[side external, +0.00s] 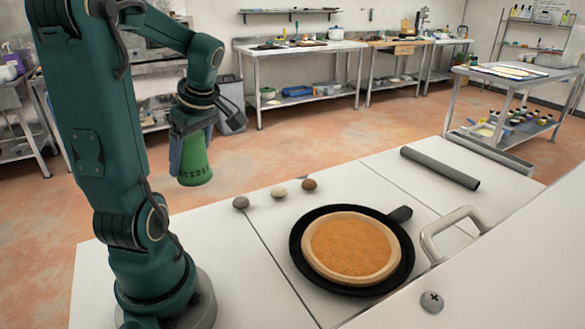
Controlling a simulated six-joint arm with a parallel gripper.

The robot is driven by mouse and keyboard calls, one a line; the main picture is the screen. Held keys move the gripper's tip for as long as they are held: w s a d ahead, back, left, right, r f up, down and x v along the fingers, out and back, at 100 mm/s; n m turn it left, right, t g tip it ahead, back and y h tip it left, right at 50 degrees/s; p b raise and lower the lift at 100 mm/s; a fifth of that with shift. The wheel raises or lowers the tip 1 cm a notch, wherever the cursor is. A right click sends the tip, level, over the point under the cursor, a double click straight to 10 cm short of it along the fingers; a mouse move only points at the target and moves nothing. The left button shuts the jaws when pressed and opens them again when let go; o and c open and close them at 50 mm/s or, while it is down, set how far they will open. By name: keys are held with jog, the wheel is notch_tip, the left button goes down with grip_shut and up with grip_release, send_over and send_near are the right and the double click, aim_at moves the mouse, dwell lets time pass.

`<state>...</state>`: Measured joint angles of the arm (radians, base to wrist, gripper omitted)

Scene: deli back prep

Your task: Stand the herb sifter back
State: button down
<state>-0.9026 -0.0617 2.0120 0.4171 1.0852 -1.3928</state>
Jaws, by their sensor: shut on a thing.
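My gripper (188,140) is at the left of the side external view, pointing down. It is shut on a green, cup-shaped herb sifter (196,165), which hangs roughly upright. The sifter appears to be above the white worktop's far left edge, with floor behind it, apart from any surface. A gripper finger covers its left side, and its top is hidden by the gripper.
A black pan (298,262) holding a round crust with an orange-brown top (350,247) sits on the white worktop (235,270). Three small round stones (278,192) lie behind it. A dark grey tube (440,167) and metal handle (455,232) are to the right.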

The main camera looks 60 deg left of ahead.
aim_at(206, 176)
jog(key=shift+f, duration=5.5)
jog(key=shift+f, duration=0.65)
grip_release()
jog(key=shift+v, duration=4)
jog(key=shift+w, duration=0.1)
